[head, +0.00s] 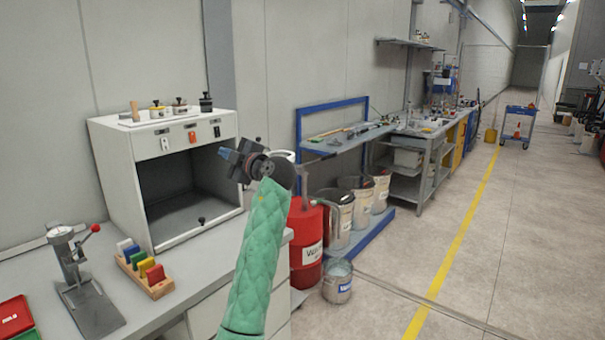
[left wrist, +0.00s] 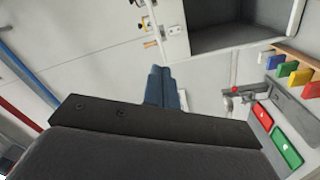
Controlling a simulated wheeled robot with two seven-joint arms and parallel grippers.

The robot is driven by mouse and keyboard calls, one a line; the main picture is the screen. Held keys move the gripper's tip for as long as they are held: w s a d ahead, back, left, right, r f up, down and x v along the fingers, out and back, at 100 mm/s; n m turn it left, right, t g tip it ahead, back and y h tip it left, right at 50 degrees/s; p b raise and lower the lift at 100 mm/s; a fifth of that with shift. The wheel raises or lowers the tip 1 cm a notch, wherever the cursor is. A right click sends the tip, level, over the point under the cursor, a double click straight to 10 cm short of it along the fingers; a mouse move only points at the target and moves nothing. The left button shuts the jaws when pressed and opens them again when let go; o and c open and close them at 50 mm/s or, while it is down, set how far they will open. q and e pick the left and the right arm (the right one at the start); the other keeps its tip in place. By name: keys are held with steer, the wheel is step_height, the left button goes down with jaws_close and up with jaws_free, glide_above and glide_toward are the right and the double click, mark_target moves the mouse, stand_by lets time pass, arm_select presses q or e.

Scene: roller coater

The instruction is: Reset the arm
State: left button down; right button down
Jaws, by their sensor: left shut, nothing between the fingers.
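My left arm, in a green padded sleeve, rises from the bottom of the head view. My left gripper (head: 228,155) is at its top end, in front of the right edge of the white open-front cabinet. In the left wrist view its blue-grey fingers (left wrist: 163,88) are together, with nothing seen between them. The gripper looks clear of the bench and touches nothing that I can see. My right gripper is in neither view.
The white cabinet (head: 108,159) stands on the bench (head: 208,257), with several small items on top. A press with a red knob (head: 70,262) and a rack of coloured blocks (head: 150,283) stand in front. A red drum (head: 307,232) and a metal bucket (head: 337,284) are right of the bench.

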arm_select(q)
steer(key=w+d+f+m+t+h, duration=0.1)
steer(key=d+f+m+h, duration=0.3)
steer(key=m, duration=0.5)
steer(key=w+d+f+m+t+h, duration=0.15)
steer(key=f+m+h, duration=0.3)
steer(key=m, duration=0.45)
steer(key=s+d+f+m+g+h, duration=0.1)
steer(key=s+f+m+h, duration=0.15)
steer(key=f, duration=0.75)
steer(key=s+d+f+m+g+h, duration=0.15)
steer(key=s+f, duration=0.25)
steer(key=f, duration=0.5)
steer(key=s+f+m+g+h, duration=0.1)
steer(key=s+f+m+h, duration=0.15)
steer(key=f, duration=0.75)
steer(key=s+f+g, duration=0.4)
steer(key=s+f, duration=1.3)
steer(key=f, duration=0.4)
steer(key=s+a+f+g, duration=0.1)
steer(key=s+f+g, duration=0.1)
steer(key=s+f, duration=0.5)
steer(key=s+a+f+g, duration=0.1)
steer(key=s+f, duration=0.7)
steer(key=s, duration=0.8)
steer(key=s+a+f+g, duration=0.2)
steer(key=s+f, duration=0.5)
steer(key=s, duration=0.5)
steer(key=shift+s+f+g, duration=0.25)
steer(key=shift+g, duration=0.05)
